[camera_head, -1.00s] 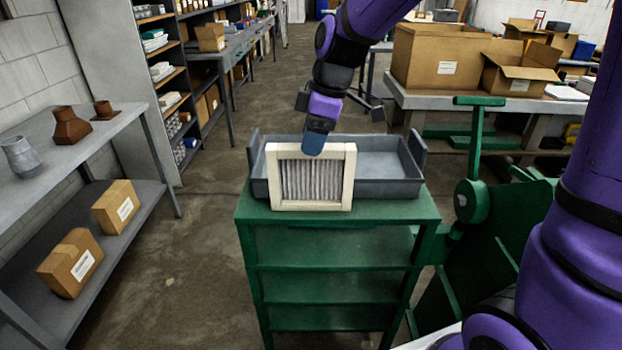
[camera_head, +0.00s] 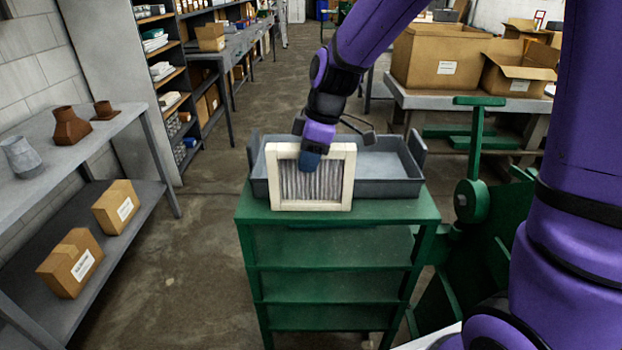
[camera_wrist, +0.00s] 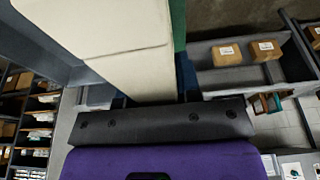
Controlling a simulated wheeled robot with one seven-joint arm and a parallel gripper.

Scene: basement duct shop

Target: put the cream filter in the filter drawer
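The cream filter (camera_head: 347,180), a square frame around grey pleats, stands upright at the front of a grey open tray (camera_head: 392,188) on a green stand (camera_head: 400,210). Its cream edge (camera_wrist: 110,40) fills the upper middle of the wrist view. My gripper (camera_head: 310,160) is at the filter's top bar, with one blue fingertip in front of the pleats. The other finger is hidden behind the frame, so I cannot tell whether it is closed on the filter. The tray looks empty where I see inside. I cannot tell whether this tray is the filter drawer.
Green shelves (camera_head: 330,285) lie below the stand's top. A green machine (camera_head: 475,200) stands close on the right. A grey shelf unit (camera_head: 130,150) with cardboard boxes (camera_head: 118,207) is at left. A bench with large boxes (camera_head: 437,58) is behind right. The floor at left of the stand is clear.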

